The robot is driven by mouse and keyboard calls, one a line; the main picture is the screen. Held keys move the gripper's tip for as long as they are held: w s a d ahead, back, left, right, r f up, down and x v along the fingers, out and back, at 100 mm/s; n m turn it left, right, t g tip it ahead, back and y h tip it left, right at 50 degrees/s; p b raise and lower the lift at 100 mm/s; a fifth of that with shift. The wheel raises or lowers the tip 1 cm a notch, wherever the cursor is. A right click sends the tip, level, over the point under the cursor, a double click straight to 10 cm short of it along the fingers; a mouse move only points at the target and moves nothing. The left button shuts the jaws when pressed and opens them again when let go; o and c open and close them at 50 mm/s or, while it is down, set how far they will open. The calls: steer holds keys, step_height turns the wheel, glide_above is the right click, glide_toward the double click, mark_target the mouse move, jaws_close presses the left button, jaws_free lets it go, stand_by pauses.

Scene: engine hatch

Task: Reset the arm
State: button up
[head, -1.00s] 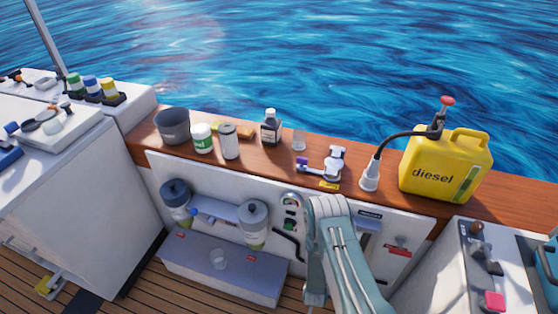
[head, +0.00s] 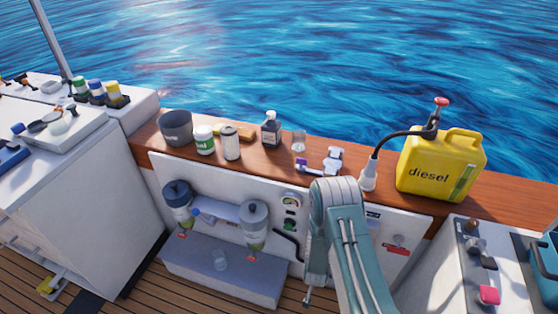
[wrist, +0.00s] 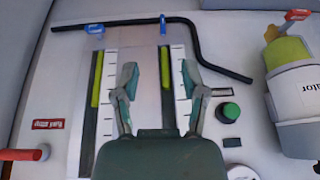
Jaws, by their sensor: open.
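My arm (head: 341,215) rises in front of the white hatch panel in the head view, folded at its top. The arm hides part of the panel, and my gripper is not clearly visible there. In the wrist view my gripper (wrist: 159,78) is open, with its two fingers apart and nothing between them. Beyond the fingers is a pale gauge plate (wrist: 140,70) with two dark slots holding yellow-green strips. I cannot tell whether the fingers touch it.
A black bent pipe (wrist: 215,66), a green button (wrist: 229,111) and a separator filter (wrist: 299,95) surround the gripper. The wooden ledge (head: 520,196) carries a yellow diesel can (head: 425,176), a white funnel (head: 368,181), a grey bucket (head: 175,128) and bottles.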

steer(key=w+a+r+n+y, duration=0.1)
steer(key=w+r, duration=0.2)
steer(key=r, duration=1)
steer(key=w+r, duration=0.3)
steer(key=r, duration=1.1)
steer(key=s+d+r+n, duration=0.1)
steer(key=s+r, duration=0.2)
steer(key=r, duration=0.6)
steer(key=s+r, duration=0.4)
steer(key=r, duration=0.4)
steer(key=s+d+r, duration=0.1)
steer(key=s+r, duration=0.5)
steer(key=s, duration=0.4)
steer(key=s+d+r+n+t, duration=0.1)
steer(key=s+d+r, duration=0.1)
steer(key=s+r, duration=0.5)
steer(key=s, duration=0.4)
steer(key=shift+s+r, duration=0.2)
steer(key=shift+r, duration=0.05)
